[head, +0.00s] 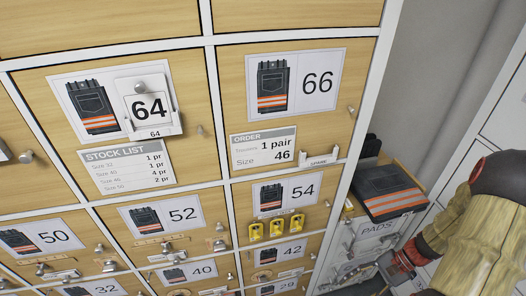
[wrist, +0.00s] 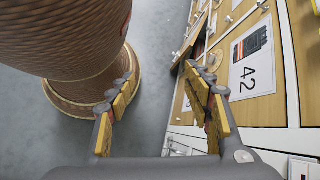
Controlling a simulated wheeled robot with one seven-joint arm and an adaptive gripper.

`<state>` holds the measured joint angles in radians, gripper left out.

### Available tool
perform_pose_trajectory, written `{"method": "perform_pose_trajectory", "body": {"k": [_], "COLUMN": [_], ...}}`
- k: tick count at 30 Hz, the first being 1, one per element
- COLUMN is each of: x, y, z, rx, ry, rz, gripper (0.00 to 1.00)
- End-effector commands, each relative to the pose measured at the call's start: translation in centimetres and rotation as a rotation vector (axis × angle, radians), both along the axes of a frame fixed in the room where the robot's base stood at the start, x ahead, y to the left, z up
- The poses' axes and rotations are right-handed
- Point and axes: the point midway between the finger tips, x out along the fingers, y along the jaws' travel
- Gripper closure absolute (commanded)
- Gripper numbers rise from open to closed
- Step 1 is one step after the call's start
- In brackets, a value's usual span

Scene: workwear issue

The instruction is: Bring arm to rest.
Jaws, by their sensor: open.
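My arm (head: 485,235), in a tan sleeve with dark and red bands, reaches in from the right edge of the head view. Its lower end is beside the cabinet's right side, low in the picture. In the wrist view my gripper (wrist: 165,84) is open, with its two yellow-padded fingers wide apart. Nothing is between the fingers, and grey floor shows through the gap. The right finger appears close to the cabinet front in the picture; I cannot tell the distance.
A wooden-fronted cabinet carries numbered labels, including the 66 door (head: 345,110) and the 42 label (wrist: 252,62). Folded dark trousers with an orange band (head: 388,190) lie on a ledge right of it, above the PADS label (head: 377,230). Grey floor (wrist: 155,40) is clear.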

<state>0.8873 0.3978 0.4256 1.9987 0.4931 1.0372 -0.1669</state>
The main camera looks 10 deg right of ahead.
Motion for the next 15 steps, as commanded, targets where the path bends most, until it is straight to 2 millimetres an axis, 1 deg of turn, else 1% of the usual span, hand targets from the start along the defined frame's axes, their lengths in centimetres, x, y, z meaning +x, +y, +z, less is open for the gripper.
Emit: {"method": "perform_pose_trajectory", "body": {"k": [1, 3, 8, 15], "x": [0.2, 0.1, 0.1, 0.2], "y": [0.2, 0.5, 1.3, 3.3], "z": [2.0, 4.2, 9.1, 16.3], "rx": [-0.06, -0.134, -0.304, -0.543], "ry": [-0.011, -0.02, -0.07, -0.202], "rz": [0.055, 0.122, 0.27, 0.48], "gripper": [0.49, 0.49, 0.49, 0.49]}}
